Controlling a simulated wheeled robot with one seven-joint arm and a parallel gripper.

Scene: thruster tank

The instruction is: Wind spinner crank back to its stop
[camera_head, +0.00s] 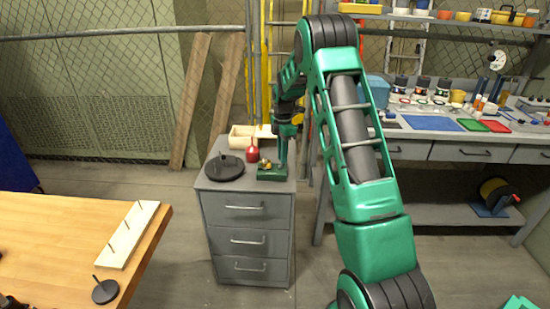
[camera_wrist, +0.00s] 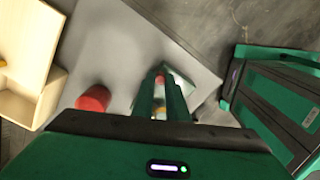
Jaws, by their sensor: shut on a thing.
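The spinner (camera_head: 271,174) is a small unit with a green base and brass-coloured parts, at the right side of the grey cabinet top. My gripper (camera_head: 281,158) reaches down onto it from above. In the wrist view, my gripper's fingers (camera_wrist: 161,90) are close together over the spinner's pale plate (camera_wrist: 183,84). They are shut on the spinner crank (camera_wrist: 160,78), of which only a small reddish part shows between the fingertips. The rest of the crank is hidden by the fingers, so its angle and its stop cannot be made out.
An open wooden box (camera_head: 243,136) sits behind. A wooden table (camera_head: 60,235) is at left and a workbench (camera_head: 455,143) at right. Floor between table and cabinet is clear.

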